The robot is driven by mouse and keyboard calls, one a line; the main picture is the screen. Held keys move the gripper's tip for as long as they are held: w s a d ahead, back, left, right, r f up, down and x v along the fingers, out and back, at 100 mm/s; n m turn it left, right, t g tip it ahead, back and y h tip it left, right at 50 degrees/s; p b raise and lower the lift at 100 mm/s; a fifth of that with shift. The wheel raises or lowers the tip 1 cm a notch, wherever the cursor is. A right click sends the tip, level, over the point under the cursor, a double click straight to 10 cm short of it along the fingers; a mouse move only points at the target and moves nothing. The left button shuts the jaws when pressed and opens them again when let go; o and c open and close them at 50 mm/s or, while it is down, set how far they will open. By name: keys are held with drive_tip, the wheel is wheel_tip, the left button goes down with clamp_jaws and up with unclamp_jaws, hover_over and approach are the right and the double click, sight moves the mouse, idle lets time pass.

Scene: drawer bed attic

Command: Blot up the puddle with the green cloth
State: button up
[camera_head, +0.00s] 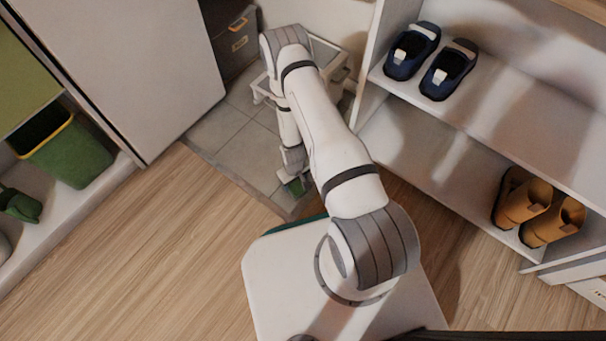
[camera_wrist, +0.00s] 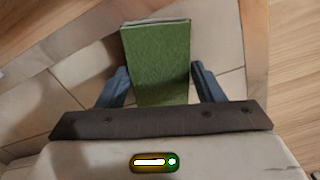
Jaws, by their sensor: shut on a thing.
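The green cloth (camera_wrist: 157,62) is a folded, flat rectangular pad. In the wrist view it stands out between the two fingers of my gripper (camera_wrist: 160,88), which is shut on it. In the head view my gripper (camera_head: 292,176) points down over the grey tiled floor, and a small part of the cloth (camera_head: 296,187) shows at its tip, close to the tiles. I cannot tell whether the cloth touches the floor. I cannot make out the puddle in either view.
Grey tiles (camera_head: 222,128) meet the wood floor (camera_head: 165,225) beside my gripper. A white shelf (camera_head: 420,115) with blue shoes (camera_head: 447,70) and tan boots (camera_head: 522,200) stands at right. A white-framed stand (camera_head: 333,58) is behind my arm. A green bin (camera_head: 72,155) is at left.

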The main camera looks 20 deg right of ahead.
drive_tip(key=shift+w+a, duration=0.3)
drive_tip(key=shift+w, duration=0.1)
drive_tip(key=shift+a+r, duration=0.1)
drive_tip(key=shift+r, duration=0.1)
drive_tip(key=shift+r+p, duration=2.5)
drive_tip(key=shift+r, duration=1.35)
